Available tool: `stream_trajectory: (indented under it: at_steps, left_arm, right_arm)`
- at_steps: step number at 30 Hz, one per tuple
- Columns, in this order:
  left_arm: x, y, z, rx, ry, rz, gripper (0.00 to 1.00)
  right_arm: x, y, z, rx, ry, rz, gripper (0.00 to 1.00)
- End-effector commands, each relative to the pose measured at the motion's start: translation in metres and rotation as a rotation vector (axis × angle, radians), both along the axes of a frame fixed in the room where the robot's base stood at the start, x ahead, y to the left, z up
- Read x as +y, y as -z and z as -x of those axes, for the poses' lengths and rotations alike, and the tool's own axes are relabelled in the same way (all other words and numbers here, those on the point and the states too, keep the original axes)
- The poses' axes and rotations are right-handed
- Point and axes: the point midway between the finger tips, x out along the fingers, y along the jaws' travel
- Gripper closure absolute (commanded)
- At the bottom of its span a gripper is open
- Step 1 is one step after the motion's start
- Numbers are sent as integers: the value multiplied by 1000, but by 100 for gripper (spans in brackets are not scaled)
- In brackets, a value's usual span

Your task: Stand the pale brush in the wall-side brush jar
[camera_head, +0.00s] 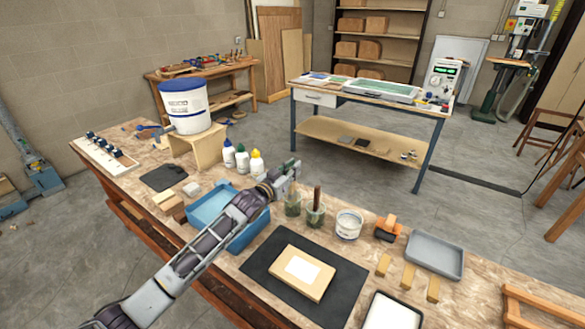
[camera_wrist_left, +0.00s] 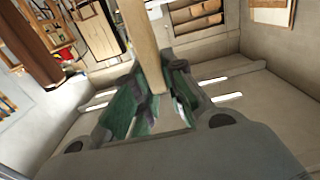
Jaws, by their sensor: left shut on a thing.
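My left gripper (camera_head: 287,172) is shut on the pale brush, just above the left glass jar (camera_head: 292,205). In the left wrist view, the brush's pale wooden handle (camera_wrist_left: 144,45) runs between the green-padded fingers (camera_wrist_left: 153,95). In the head view the brush is mostly hidden by the gripper, and I cannot tell whether its lower end is inside the jar. The right glass jar (camera_head: 316,215) stands beside the left one and holds a dark brown handle (camera_head: 317,194); a dark handle also shows in the left wrist view (camera_wrist_left: 28,45). My right gripper is out of view.
A white tub (camera_head: 348,224) stands right of the jars. Glue bottles (camera_head: 242,159) stand behind my gripper, and a blue tray (camera_head: 212,205) lies under my left forearm. A dark mat (camera_head: 262,262) with a wooden block (camera_head: 318,277) lies in front of the jars.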

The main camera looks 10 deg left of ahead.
Motion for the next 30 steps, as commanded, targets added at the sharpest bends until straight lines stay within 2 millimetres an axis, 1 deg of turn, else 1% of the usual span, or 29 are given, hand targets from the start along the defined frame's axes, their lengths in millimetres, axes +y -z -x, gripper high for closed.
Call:
stream_trajectory:
  at_steps: [6,15,16,21,30]
  left_arm:
    - [0,4,0,-1,0,0,100]
    - [0,4,0,-1,0,-1,100]
    - [0,4,0,-1,0,-1,85]
    - [0,4,0,-1,0,-1,63]
    - [0,5,0,0,0,-1,62]
  right_arm:
    - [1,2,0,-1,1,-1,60]
    - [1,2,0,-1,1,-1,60]
    - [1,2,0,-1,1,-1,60]
    - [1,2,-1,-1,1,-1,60]
    - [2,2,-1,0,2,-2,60]
